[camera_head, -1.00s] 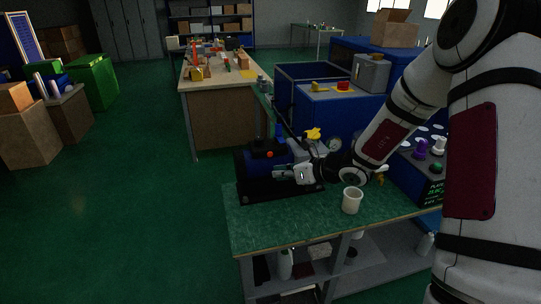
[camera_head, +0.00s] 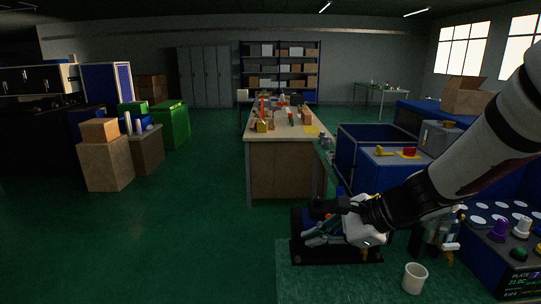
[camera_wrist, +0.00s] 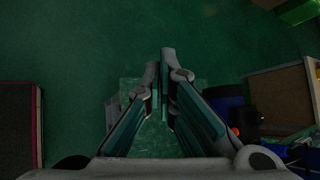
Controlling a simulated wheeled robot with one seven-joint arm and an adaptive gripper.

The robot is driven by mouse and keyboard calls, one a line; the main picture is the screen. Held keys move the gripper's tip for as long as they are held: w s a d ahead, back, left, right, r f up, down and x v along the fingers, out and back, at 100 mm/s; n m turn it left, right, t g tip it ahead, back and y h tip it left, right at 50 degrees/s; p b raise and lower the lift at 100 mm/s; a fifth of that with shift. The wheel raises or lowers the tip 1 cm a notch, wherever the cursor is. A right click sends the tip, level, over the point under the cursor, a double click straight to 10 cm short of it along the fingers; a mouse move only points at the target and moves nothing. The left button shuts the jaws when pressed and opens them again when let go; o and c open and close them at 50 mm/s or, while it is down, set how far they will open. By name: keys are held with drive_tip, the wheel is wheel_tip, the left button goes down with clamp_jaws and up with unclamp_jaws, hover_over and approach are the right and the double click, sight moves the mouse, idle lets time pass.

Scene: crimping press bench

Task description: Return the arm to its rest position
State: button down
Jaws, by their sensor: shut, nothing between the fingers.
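My gripper (camera_head: 306,240) reaches in from the right in the head view, at the end of my arm, with its fingers pointing left. It is in front of the blue press with a black base (camera_head: 340,259) and hides much of it. In the wrist view my gripper (camera_wrist: 160,68) points away over the green floor, its fingertips close together. Nothing shows held between them. Part of the press, with an orange knob (camera_wrist: 235,131), shows right of the fingers in the wrist view.
A white cup (camera_head: 414,279) stands on the green bench top (camera_head: 300,285), right of the press. A wooden workbench (camera_head: 285,180) stands behind. The floor (camera_head: 190,230) to the left is clear.

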drive_tip(key=s+r+n+g+h, duration=0.25)
drive_tip(key=s+r+n, duration=0.25)
drive_tip(key=s+n, duration=0.6)
drive_tip(key=s+d+r+n+t+h, duration=0.1)
drive_tip(key=s+d+n+h, duration=0.2)
drive_tip(key=s, duration=0.4)
drive_tip(key=s+d+r+n+h+p, duration=0.1)
drive_tip(key=s+d+r+n+h, duration=0.1)
drive_tip(key=s+d, duration=0.4)
drive_tip(key=shift+s+n+t+h, duration=0.35)
drive_tip(key=shift+s+n+h, duration=0.1)
drive_tip(key=shift+n, duration=0.05)
drive_tip(key=shift+d+r, duration=0.1)
